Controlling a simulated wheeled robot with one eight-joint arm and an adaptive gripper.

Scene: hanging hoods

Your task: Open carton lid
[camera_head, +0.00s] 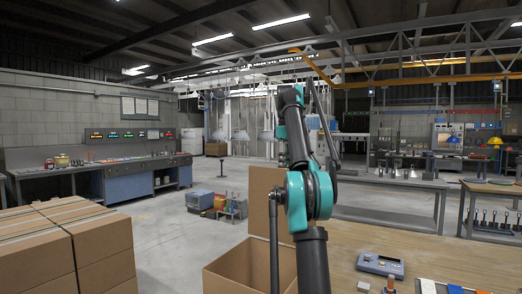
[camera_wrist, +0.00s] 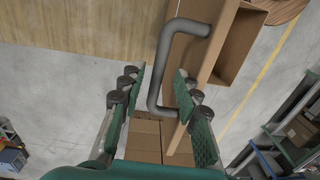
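A brown open carton (camera_head: 235,272) stands at the bottom middle of the head view, partly hidden by my arm. Its lid (camera_head: 263,205) stands roughly upright at the far side. In the wrist view the lid appears as a brown panel (camera_wrist: 210,65) seen nearly edge-on, with a grey U-shaped handle (camera_wrist: 160,65). My gripper (camera_wrist: 160,88) is open, with one finger on each side of the handle's bar. The right finger appears between the bar and the panel. Gaps show beside the bar. In the head view I cannot make out the gripper.
Closed cartons (camera_head: 50,245) are stacked at the lower left. A wooden table (camera_head: 430,255) at the right holds a blue-grey device (camera_head: 381,263) and small items. Blue-grey boxes (camera_head: 199,200) sit on the floor beyond. Open floor (camera_head: 160,235) lies between the stack and the open carton.

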